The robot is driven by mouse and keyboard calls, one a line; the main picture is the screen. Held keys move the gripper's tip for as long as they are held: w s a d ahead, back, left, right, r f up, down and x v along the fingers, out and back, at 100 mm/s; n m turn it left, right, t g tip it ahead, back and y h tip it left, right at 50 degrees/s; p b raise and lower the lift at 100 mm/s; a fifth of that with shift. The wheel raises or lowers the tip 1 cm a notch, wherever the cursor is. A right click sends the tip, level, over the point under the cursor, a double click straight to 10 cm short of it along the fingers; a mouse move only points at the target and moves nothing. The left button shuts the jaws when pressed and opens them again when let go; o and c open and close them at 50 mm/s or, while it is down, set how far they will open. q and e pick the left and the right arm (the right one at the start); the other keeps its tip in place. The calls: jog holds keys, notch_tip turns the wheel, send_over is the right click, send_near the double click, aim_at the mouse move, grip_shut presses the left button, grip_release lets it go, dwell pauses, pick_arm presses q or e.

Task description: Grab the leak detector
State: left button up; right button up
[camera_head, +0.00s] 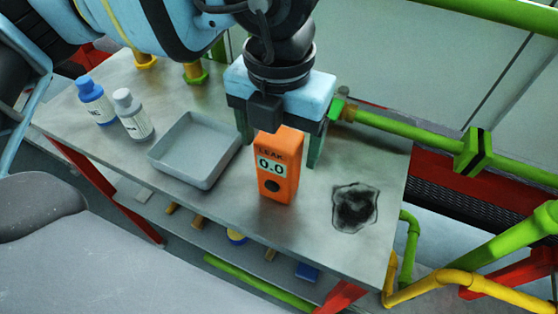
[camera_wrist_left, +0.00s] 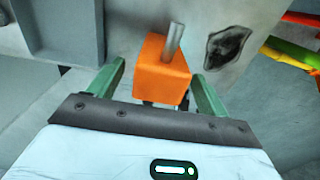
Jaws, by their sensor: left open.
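The leak detector (camera_head: 278,181) is an orange box with a "LEAK" label and a screen reading 0.0, standing upright on the grey metal table (camera_head: 220,226). My left gripper (camera_head: 279,155) is above it, pointing down, with its green fingers apart on either side of the detector's upper part. In the left wrist view the detector (camera_wrist_left: 162,72) sits between the open fingers (camera_wrist_left: 153,86), with a grey metal stub on its top. Gaps show between the fingers and the box. My right gripper is not in view.
A grey tray (camera_head: 206,181) stands left of the detector. A blue bottle (camera_head: 96,103) and a white bottle (camera_head: 132,115) stand further left. A dark stain (camera_head: 355,207) marks the table on the right. Green pipes (camera_head: 410,137) run along the back right.

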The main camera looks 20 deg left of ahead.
pick_arm(q)
jog(key=shift+f, duration=0.45)
jog(key=c, duration=1.6)
